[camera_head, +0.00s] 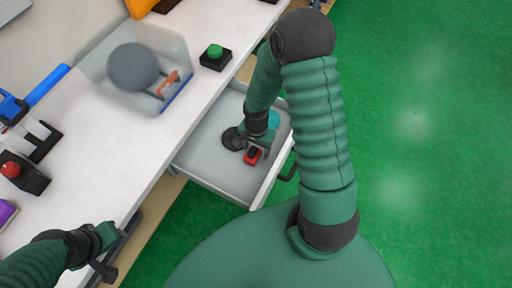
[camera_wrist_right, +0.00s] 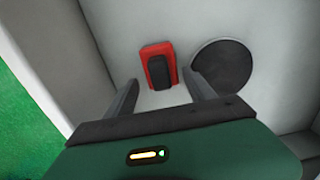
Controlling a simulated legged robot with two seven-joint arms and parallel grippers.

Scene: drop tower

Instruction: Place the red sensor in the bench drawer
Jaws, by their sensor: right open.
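The red sensor (camera_head: 253,156) lies inside the open bench drawer (camera_head: 205,158), near its front wall. In the right wrist view the sensor (camera_wrist_right: 158,65) is a red block with a black part on its face, resting on the pale drawer floor. My right gripper (camera_head: 257,143) reaches down into the drawer; in the right wrist view its fingers (camera_wrist_right: 165,95) are apart, with the sensor beyond and between their tips. My left gripper (camera_head: 108,252) is at the lower left, by the bench edge; its jaw opening is unclear.
A dark round disc (camera_head: 233,139) lies in the drawer beside the sensor, and a teal item (camera_head: 273,120) is partly hidden behind my right gripper. On the bench (camera_head: 100,150) are a clear box (camera_head: 178,97) around a grey ball, a green button (camera_head: 215,52) and a red button (camera_head: 11,170).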

